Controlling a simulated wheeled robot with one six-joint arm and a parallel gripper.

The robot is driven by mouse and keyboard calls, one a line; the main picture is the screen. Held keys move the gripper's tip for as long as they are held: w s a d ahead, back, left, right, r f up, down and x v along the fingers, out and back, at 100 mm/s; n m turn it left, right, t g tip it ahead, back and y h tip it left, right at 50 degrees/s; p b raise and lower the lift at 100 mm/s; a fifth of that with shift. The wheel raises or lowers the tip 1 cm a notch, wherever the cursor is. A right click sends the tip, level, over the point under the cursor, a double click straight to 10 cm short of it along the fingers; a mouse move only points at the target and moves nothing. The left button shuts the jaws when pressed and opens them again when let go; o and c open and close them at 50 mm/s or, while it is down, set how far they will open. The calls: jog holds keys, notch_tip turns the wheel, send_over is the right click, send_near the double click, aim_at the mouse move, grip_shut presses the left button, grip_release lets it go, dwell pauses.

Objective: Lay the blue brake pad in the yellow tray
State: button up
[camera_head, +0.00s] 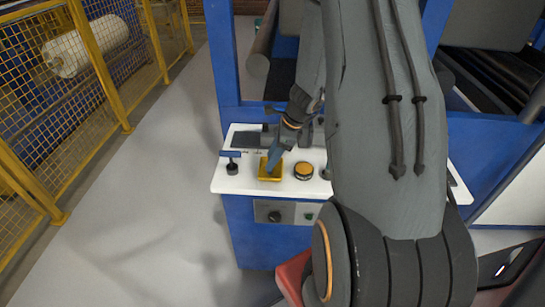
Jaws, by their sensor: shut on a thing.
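The yellow tray (264,178) sits on the white top of the blue machine, near its front edge. My gripper (280,147) points down over the tray from the upper right. It is shut on the blue brake pad (273,160), which is small and partly hidden by the jaws. The pad's lower end is at the tray in this view; I cannot tell whether it touches the tray floor.
My arm hides the right part of the white top (245,186). A yellow mesh fence (90,100) runs along the left.

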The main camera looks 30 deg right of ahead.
jog(key=shift+f, duration=0.2)
jog(key=shift+f, duration=0.15)
jog(key=o, duration=1.1)
jog(key=b+v, duration=0.2)
jog(key=v, duration=0.9)
jog(key=s+a+r+n+h, duration=0.1)
jog(key=s+a+n, duration=0.3)
jog(key=a+n, duration=0.2)
jog(key=s+a+r+n+h, duration=0.1)
jog(key=s+a+n, duration=0.3)
jog(key=n, duration=0.6)
jog(key=s+a+r+n+h, duration=0.1)
jog(key=s+a+r+n, duration=0.2)
jog(key=a+n, duration=0.5)
jog(key=shift+s+a+r+n+g+h, duration=0.1)
jog(key=shift+s+a+n+g+h, duration=0.1)
jog(key=shift+s, duration=0.2)
jog(key=shift+s+a+n+g+h, duration=0.1)
jog(key=shift+s+a+n+g, duration=0.15)
jog(key=shift+s, duration=0.2)
